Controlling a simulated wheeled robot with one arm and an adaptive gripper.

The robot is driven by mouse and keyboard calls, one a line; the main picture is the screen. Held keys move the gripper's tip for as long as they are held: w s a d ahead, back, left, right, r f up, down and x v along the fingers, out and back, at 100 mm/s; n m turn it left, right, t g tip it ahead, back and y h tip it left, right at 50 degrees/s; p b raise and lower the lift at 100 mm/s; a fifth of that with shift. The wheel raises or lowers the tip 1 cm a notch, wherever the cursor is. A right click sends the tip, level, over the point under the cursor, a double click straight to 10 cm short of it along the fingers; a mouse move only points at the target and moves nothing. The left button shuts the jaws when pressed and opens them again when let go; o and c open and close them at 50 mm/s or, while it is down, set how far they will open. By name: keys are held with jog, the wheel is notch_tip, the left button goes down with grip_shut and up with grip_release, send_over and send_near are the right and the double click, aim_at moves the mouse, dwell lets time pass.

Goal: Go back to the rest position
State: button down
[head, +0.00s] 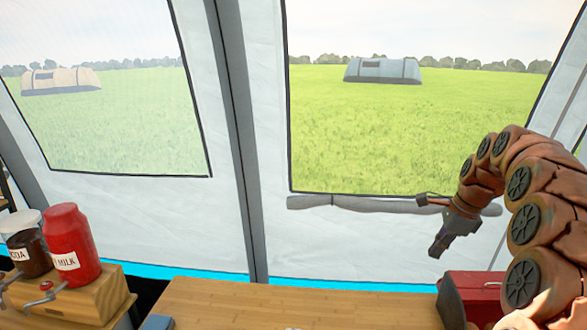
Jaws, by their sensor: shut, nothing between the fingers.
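My gripper (437,247) is at the right of the head view, at the end of my segmented brown arm. It points downward and to the left, above the wooden table (290,300) and in front of the tent wall. Its fingers are shut with nothing between them. It is raised clear of the table top and touches nothing that I can see.
A red box (470,291) stands on the table at the right, below my gripper. A small blue-grey object (157,322) lies at the front edge. The table's middle is mostly clear.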

jog(key=s+a+n+g, duration=0.2)
jog(key=s+a+n, duration=0.9)
jog(key=s+a, duration=0.45)
jog(key=s+f+n+h, duration=0.1)
jog(key=s+f+n, duration=0.1)
jog(key=s, duration=0.6)
jog(key=s+f+n+g+h, duration=0.1)
jog(key=s+f+n, duration=0.2)
jog(key=s, duration=0.6)
jog(key=s+a+f+n, duration=0.1)
jog(key=s+f+n, duration=0.2)
jog(key=s+n, duration=0.2)
jog(key=s, duration=0.3)
jog(key=shift+s+g+h, duration=0.2)
jog(key=shift+g+h, duration=0.2)
jog(key=shift+f, duration=0.1)
